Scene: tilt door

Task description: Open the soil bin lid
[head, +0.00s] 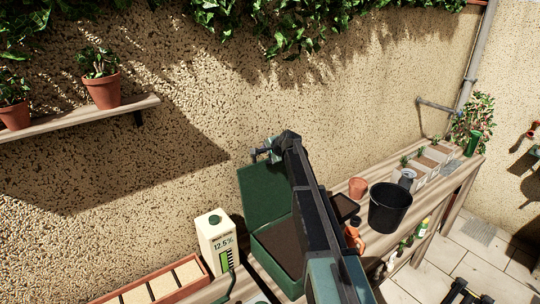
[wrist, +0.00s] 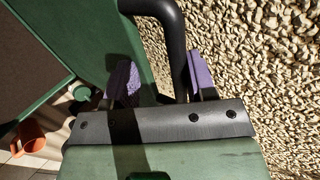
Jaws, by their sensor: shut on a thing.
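The green soil bin (head: 258,254) stands on the bench with dark brown soil showing inside. Its green lid (head: 262,200) is swung up, nearly upright, at the back of the bin close to the wall. My gripper (head: 264,154) is at the top edge of the raised lid. In the wrist view, my gripper's purple-padded fingers (wrist: 162,82) stand on either side of the lid's black bent handle (wrist: 174,35) and are shut on it. The green lid (wrist: 85,35) shows beside the handle. My arm hides the bin's right side in the head view.
The rough wall (head: 350,110) is close behind the lid. A white carton (head: 215,240) and a terracotta planter (head: 158,288) stand left of the bin. A black bucket (head: 389,208) and a small clay pot (head: 357,187) are to the right.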

